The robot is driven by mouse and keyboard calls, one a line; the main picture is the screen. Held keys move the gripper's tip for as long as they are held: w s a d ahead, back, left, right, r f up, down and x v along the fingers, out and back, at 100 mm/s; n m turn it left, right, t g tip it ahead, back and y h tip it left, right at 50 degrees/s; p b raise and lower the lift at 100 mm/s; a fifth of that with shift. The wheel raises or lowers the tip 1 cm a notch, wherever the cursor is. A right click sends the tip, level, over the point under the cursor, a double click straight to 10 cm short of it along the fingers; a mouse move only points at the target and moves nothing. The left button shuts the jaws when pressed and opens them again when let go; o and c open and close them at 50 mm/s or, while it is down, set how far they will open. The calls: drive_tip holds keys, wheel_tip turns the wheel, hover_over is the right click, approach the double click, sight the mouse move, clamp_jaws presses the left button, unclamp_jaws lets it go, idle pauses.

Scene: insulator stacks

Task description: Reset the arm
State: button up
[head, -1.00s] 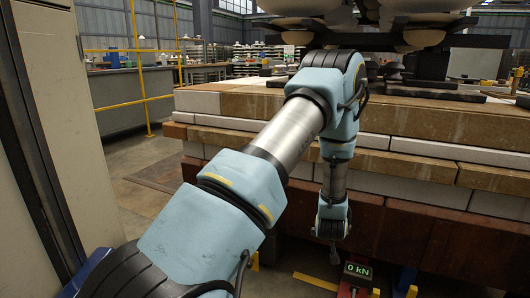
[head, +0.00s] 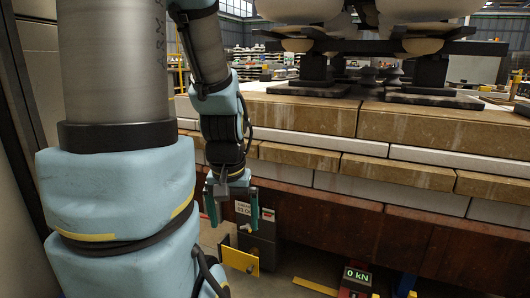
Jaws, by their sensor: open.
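My arm fills the left side of the head view, its blue and metal links rising close to the camera and bending down at the wrist. My gripper (head: 231,204) hangs below the wrist in front of the brick base of the platform, its two dark green fingers apart and pointing down. Nothing shows between the fingers. A dark box with a label (head: 262,222) is behind and just right of the gripper, and a yellow plate (head: 239,260) is below it. I cannot tell whether the fingers touch either one.
A stone and brick platform (head: 430,125) spans the middle and right. It bears insulator stacks (head: 425,47) on dark metal bases. A display reading 0 kN (head: 357,276) stands low at the right of centre. A pale cabinet (head: 40,60) stands at the far left edge.

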wheel_tip(320, 180, up, 37)
drive_tip(key=p, duration=3.6)
drive_tip(key=shift+w+r, duration=0.2)
